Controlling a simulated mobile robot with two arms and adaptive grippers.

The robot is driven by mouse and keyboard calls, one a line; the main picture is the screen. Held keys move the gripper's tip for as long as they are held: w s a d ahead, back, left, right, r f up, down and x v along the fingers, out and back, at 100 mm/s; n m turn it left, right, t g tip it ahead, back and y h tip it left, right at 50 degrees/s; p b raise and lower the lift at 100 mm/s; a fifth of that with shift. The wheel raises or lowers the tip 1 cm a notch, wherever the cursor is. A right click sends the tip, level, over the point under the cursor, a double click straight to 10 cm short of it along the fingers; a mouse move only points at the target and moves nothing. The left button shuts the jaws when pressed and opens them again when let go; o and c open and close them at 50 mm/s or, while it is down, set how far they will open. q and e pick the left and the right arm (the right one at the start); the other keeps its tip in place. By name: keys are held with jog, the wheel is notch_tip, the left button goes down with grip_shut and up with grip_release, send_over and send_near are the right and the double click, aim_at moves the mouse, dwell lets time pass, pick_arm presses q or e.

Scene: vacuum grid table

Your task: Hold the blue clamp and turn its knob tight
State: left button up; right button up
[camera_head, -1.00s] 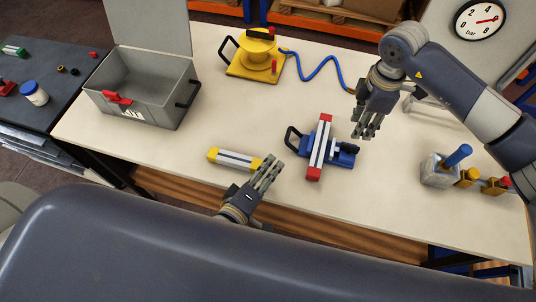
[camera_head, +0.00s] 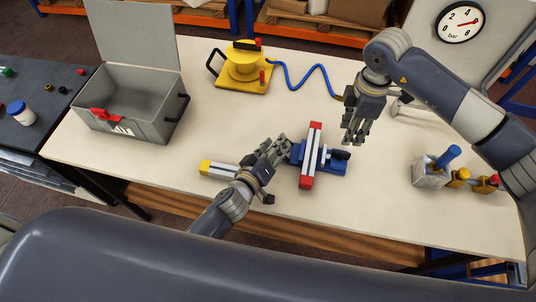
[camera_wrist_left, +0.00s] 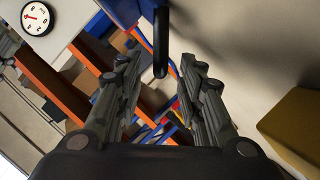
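The blue clamp (camera_head: 331,167) lies on the table right of centre. A pale bar with red ends (camera_head: 311,150) lies across it. Its dark knob (camera_head: 341,155) is on the right side. My left gripper (camera_head: 279,147) is at the clamp's left side, where it covers the black handle. In the left wrist view, the black handle (camera_wrist_left: 161,42) stands between the spread fingers of my left gripper (camera_wrist_left: 160,88), with no clear contact. My right gripper (camera_head: 353,142) hangs just above and behind the knob, fingers apart and empty.
A pale bar with yellow ends (camera_head: 207,167) lies left of my left gripper. A grey box (camera_head: 155,124) and a yellow device (camera_head: 243,83) with a blue hose stand farther back. A grey block holding a blue handle (camera_head: 430,176) is at right. A gauge (camera_head: 461,24) stands at the back.

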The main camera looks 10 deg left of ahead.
pick_arm(q)
jog(key=shift+x, duration=0.8)
jog(key=shift+c, duration=0.2)
